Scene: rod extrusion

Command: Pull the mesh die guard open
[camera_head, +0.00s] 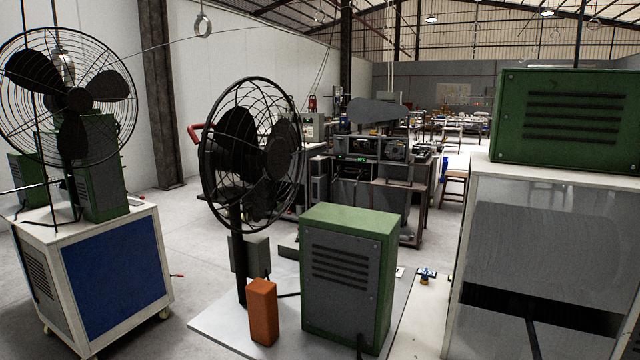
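I cannot clearly make out the mesh die guard in the head view. A red curved handle-like part (195,132) shows just left of the middle fan, and what it belongs to is hidden behind that fan. A dark machine (375,150) with a small green display stands farther back, right of the fan. Whether the guard is on it cannot be told. My gripper is not in view.
A black caged fan (250,155) and a green-sided box (350,280) stand on a pale plate in front, with an orange block (263,312). Another fan (70,95) is by a blue-panelled cart (110,275) at left. A white cabinet (545,230) blocks the right. Floor shows between.

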